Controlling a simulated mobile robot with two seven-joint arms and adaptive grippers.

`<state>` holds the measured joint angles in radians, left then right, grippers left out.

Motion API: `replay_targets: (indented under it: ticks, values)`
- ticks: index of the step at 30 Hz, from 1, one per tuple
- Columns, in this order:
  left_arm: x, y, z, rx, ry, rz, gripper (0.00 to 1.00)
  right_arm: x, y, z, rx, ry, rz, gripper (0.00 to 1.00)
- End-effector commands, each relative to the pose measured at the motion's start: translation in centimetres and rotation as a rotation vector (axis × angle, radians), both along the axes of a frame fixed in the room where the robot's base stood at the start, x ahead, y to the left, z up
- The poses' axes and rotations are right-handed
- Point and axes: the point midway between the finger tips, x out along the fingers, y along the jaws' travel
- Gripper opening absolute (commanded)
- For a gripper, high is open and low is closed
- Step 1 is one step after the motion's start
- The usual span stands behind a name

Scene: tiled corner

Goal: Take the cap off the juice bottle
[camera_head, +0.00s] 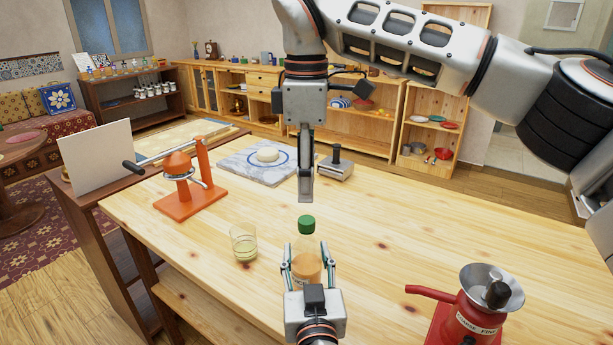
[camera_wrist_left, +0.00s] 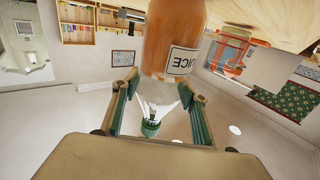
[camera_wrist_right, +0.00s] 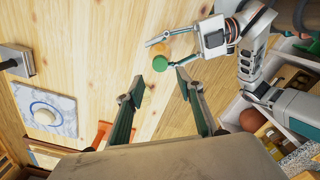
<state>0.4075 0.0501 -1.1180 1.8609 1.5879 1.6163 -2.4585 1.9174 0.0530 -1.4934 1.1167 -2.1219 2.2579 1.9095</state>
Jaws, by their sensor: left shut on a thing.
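The juice bottle (camera_head: 306,250) stands upright near the table's front edge, with orange contents and its green cap (camera_head: 306,225) on top. My left gripper (camera_head: 307,267) is shut around the bottle's body from the front. In the left wrist view the bottle (camera_wrist_left: 176,45) appears upside down between the fingers, with its label and the green cap (camera_wrist_left: 150,127) showing. My right gripper (camera_head: 305,198) points down just above the cap, seen edge-on. In the right wrist view its fingers are open and empty, and the cap (camera_wrist_right: 188,61) lies beyond the fingertips, apart from them.
A glass (camera_head: 243,243) with pale liquid stands left of the bottle. A red grinder (camera_head: 468,318) is at the front right. An orange press (camera_head: 184,195), a marble board (camera_head: 240,165) with dough and a grey-headed press (camera_head: 337,166) stand farther back. The table's right middle is clear.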

Motion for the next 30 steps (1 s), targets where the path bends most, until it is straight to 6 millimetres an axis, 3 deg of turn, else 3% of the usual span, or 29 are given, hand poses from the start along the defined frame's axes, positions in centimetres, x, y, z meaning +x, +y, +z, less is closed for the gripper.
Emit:
replay_targets:
  ticks: [6, 12, 17, 30]
  values:
    - [0.0, 0.0, -0.1, 0.000, 0.002, 0.000, 0.00, 0.0, 0.0, 0.0, 0.000, 0.000, -0.342, 0.37]
    - [0.0, 0.0, -0.1, 0.000, 0.002, 0.000, 0.00, 0.0, 0.0, 0.0, 0.000, 0.000, -0.510, 0.37]
    - [0.0, 0.0, -0.1, 0.000, 0.002, 0.000, 0.00, 0.0, 0.0, -0.7, -0.001, 0.002, -0.546, 0.37]
    - [0.0, 0.0, -0.1, 0.000, 0.002, 0.000, 0.00, 0.0, 0.0, -6.7, -0.001, 0.002, -0.544, 0.37]
